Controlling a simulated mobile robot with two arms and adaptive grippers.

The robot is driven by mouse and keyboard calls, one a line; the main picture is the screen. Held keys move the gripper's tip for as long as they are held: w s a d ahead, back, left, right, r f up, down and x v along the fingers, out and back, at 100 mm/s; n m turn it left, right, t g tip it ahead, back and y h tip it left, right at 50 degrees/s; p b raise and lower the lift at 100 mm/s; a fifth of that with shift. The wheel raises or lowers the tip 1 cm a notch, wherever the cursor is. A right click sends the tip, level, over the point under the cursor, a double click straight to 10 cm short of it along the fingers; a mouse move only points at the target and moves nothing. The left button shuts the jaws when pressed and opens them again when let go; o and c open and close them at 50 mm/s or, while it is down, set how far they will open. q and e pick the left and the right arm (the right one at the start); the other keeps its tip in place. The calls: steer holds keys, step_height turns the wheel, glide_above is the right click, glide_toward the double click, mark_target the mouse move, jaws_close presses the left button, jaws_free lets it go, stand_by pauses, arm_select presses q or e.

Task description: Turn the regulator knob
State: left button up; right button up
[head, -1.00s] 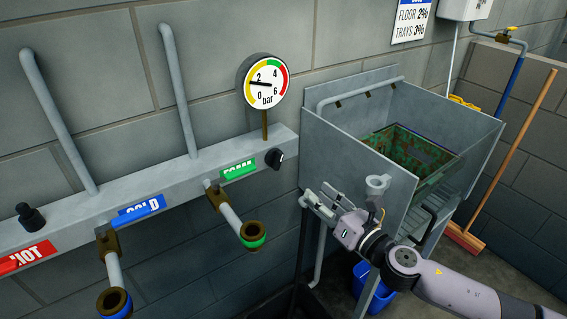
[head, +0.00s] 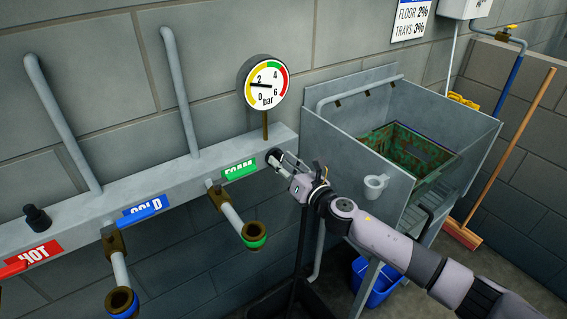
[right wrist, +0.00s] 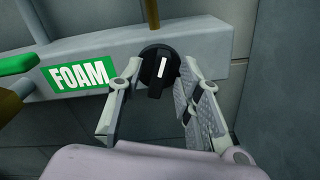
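The regulator knob is a round black knob (right wrist: 157,72) with a white pointer line, on the grey manifold (head: 190,180) just right of the green FOAM label (head: 239,169). In the head view the knob (head: 273,156) is partly covered by my right gripper (head: 281,161). In the right wrist view the fingers of my right gripper (right wrist: 158,82) are open, one on each side of the knob. I cannot tell whether they touch it. The pressure gauge (head: 265,84) above has its black needle at about 2 bar. My left gripper is not in view.
The COLD label (head: 142,207) and HOT label (head: 34,252) lie further left, with pipe outlets (head: 253,235) jutting out below. A grey sink (head: 345,150) holding a green, rusty-looking crate (head: 410,150) stands close on the right. A blue bucket (head: 378,290) is beneath it.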

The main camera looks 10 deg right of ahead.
jaws_close()
stand_by(0.3)
stand_by(0.5)
steer(key=m, duration=0.3)
steer(key=shift+m+p, duration=0.3)
steer(key=shift+m, duration=0.1)
steer(key=m+p, duration=0.1)
steer(key=m, duration=0.4)
steer(key=m+p, duration=0.1)
steer(key=m, duration=0.4)
steer(key=m+p, duration=0.2)
steer(key=m, duration=0.4)
steer(key=shift+d+f, duration=0.15)
steer(key=shift+f, duration=0.15)
